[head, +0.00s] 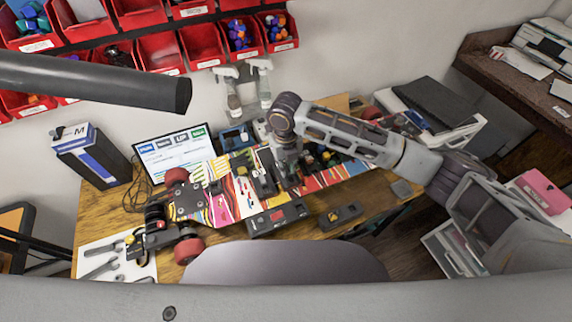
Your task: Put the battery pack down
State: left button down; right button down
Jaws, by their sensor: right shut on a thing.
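My right gripper (289,180) points down over the middle of the upturned, brightly striped skateboard (222,203). It is shut on a dark block, probably the battery pack, mostly hidden by the fingers. I cannot tell whether the block touches the board. A dark box (264,184) lies on the deck just left of the gripper. A longer black case with a red patch (278,218) lies at the board's near edge. Another dark case (340,217) lies on the table to its right. My left gripper is not in view.
Red wheels (188,250) stick up at the board's left end. A white sheet with wrenches (103,262) lies front left. A screen (174,149), a blue-and-white box (88,156) and spray bottles (229,94) stand behind. A grey chair back (285,263) is in front.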

jog(key=shift+f, duration=0.1)
jog(key=c, duration=1.4)
grip_release()
jog(key=shift+c, duration=0.2)
notch_tip(320, 180, up, 12)
jog(key=b, duration=0.1)
